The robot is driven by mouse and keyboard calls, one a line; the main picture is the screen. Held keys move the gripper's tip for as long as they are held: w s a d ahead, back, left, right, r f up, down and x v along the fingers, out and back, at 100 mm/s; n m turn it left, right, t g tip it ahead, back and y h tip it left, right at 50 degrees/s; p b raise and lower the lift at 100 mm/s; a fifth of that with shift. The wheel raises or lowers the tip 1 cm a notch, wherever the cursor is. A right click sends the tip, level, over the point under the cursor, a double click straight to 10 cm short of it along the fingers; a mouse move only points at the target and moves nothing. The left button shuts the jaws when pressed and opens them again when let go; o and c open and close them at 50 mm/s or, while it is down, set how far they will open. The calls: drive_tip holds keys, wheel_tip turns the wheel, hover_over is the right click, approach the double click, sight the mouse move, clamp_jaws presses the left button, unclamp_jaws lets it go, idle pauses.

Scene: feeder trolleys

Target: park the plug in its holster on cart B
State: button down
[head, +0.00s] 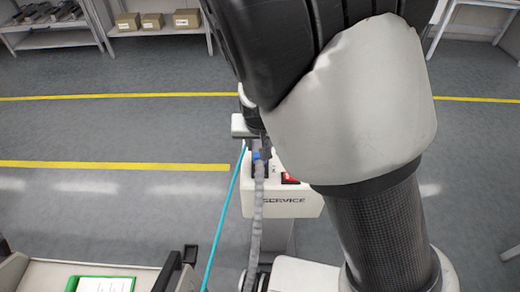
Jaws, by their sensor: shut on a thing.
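My gripper (254,132) shows only in part, beside and below my large arm links, which hide much of the middle and right. It is shut on the plug (257,156), of which a small blue part shows just above the white SERVICE box (285,201). A grey cable (256,215) runs from the plug down past the left side of that box. I cannot tell whether the plug touches the box. No holster can be made out, and no label marks cart B.
A red switch (290,178) sits on the SERVICE box. A thin cyan cable (225,215) runs down to its left. A trolley top (50,277) with a green-edged card (101,284) is at bottom left. Shelves with cartons (187,19) stand far back. Floor at left is clear.

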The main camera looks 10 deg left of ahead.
wheel_tip(320, 180, up, 6)
drive_tip(key=shift+r+p, duration=0.1)
drive_tip(key=shift+p, duration=0.65)
drive_tip(key=shift+r+p, duration=1.45)
drive_tip(key=shift+r, duration=0.2)
drive_tip(key=s+a+f+n+g+y+b, duration=0.2)
drive_tip(key=s+a+f+n+g+b, duration=0.15)
drive_tip(key=a+f+n, duration=0.5)
drive_tip(key=s+a+f+n+g+y+b, duration=0.15)
drive_tip(key=s+a+f+n+b, duration=0.3)
drive_tip(key=f+n, duration=0.7)
drive_tip(key=shift+s+a+f+n+g+h+b, duration=0.8)
drive_tip(key=shift+s+a+f+n+b, duration=1.3)
drive_tip(key=shift+f, duration=2.25)
drive_tip(key=shift+s+a+f+n+g+h+b, duration=0.4)
drive_tip(key=shift+s+a+f+n+h+b, duration=0.8)
drive_tip(key=shift+s+f+n, duration=2.5)
drive_tip(key=shift+s+a+f+n+g+h+b, duration=0.85)
drive_tip(key=shift+f+n+b, duration=1.25)
drive_tip(key=shift+f, duration=2.95)
